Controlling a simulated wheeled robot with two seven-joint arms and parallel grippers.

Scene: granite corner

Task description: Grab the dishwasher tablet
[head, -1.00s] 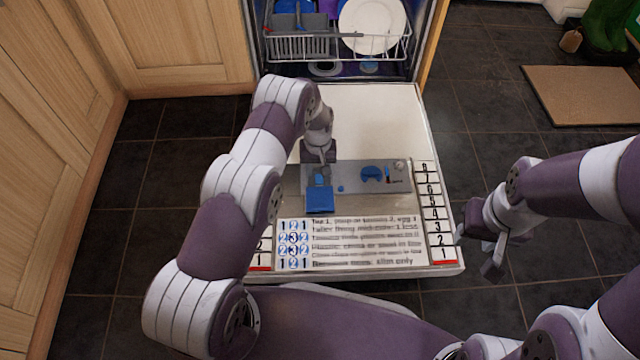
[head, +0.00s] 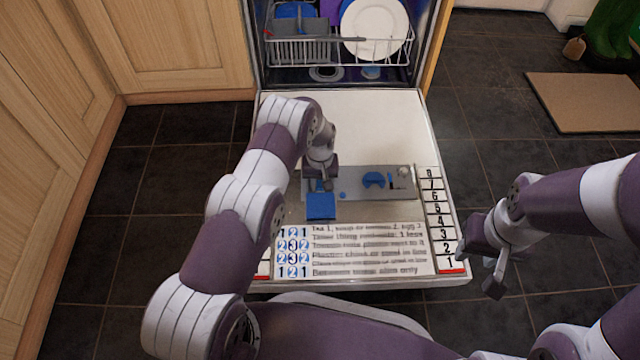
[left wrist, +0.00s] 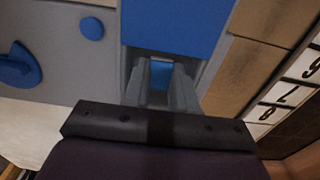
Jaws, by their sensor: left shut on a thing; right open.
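The dispenser panel (head: 345,186) lies in the open dishwasher door, with its blue lid (head: 321,207) swung open toward me. My left gripper (head: 320,184) is down at the compartment beside the lid. In the left wrist view, the fingertips (left wrist: 160,82) are closed on a small light-blue piece, which looks like the dishwasher tablet (left wrist: 161,73). Most of it is hidden by the fingers. The blue lid (left wrist: 175,22) stands just beyond the fingertips. My right gripper (head: 490,258) is open and empty, to the right of the door.
The open door (head: 385,120) carries printed labels on its near part. A blue knob (head: 374,180) sits on the panel right of the compartment. The lower rack (head: 340,50) holds a white plate (head: 375,28). Wooden cupboards (head: 180,50) stand at left; a mat (head: 588,102) lies at right.

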